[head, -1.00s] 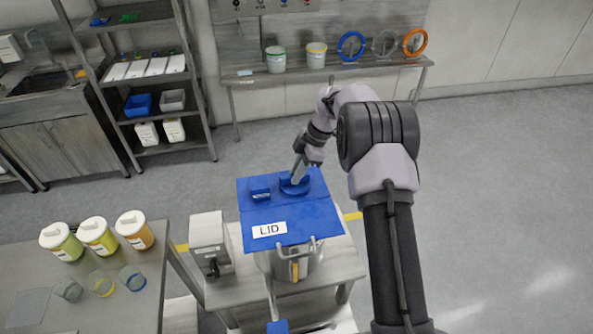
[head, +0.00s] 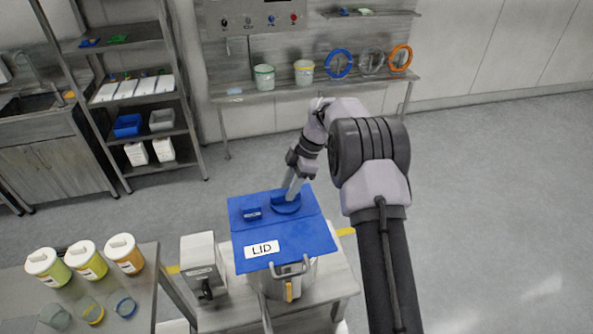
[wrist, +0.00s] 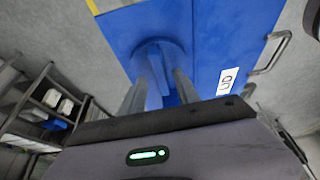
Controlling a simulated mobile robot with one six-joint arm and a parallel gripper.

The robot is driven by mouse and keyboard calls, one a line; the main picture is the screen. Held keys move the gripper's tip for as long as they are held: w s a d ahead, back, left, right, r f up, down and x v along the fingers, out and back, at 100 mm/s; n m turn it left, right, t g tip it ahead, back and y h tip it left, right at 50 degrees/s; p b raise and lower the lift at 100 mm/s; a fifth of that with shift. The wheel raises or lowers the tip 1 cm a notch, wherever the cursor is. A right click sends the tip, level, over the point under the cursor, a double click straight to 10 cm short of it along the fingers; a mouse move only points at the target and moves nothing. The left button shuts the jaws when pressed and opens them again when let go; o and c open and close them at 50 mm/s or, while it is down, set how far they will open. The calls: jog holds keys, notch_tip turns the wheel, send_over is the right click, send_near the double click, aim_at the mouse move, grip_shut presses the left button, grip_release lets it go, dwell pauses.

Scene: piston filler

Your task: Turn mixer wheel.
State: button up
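The blue mixer wheel (head: 286,206) is a round knob on the far part of the blue lid (head: 310,238), which covers a steel vessel. In the wrist view the wheel (wrist: 158,50) shows as a disc with a raised blue bar. My gripper (head: 291,194) is over the wheel, pointing down. In the wrist view the two grey fingers of my gripper (wrist: 160,78) stand apart, one on each side of the bar, with blue visible between them. I cannot tell whether the fingertips touch the wheel.
A steel handle (head: 290,268) is at the lid's near edge. A grey box (head: 203,263) stands left of the vessel. The floor at right is clear.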

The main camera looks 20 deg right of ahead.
jog(key=p+v, duration=0.3)
jog(key=v, duration=1.2)
jog(key=shift+d+r, duration=0.2)
jog(key=shift+r, duration=0.05)
jog(key=r+h+p, duration=0.1)
jog(key=h+p, duration=0.3)
jog(key=h, duration=0.1)
send_over(283, 194)
jog(key=shift+y, duration=0.3)
jog(key=f+b, duration=0.1)
jog(key=f, duration=0.4)
jog(key=f+b, duration=0.1)
jog(key=f, duration=0.5)
jog(key=d+f+b, duration=0.1)
jog(key=f, duration=0.4)
jog(key=shift+w+f, duration=0.1)
jog(key=shift+f, duration=0.1)
jog(key=shift+a+f, duration=0.15)
jog(key=shift+f, duration=0.15)
grip_shut()
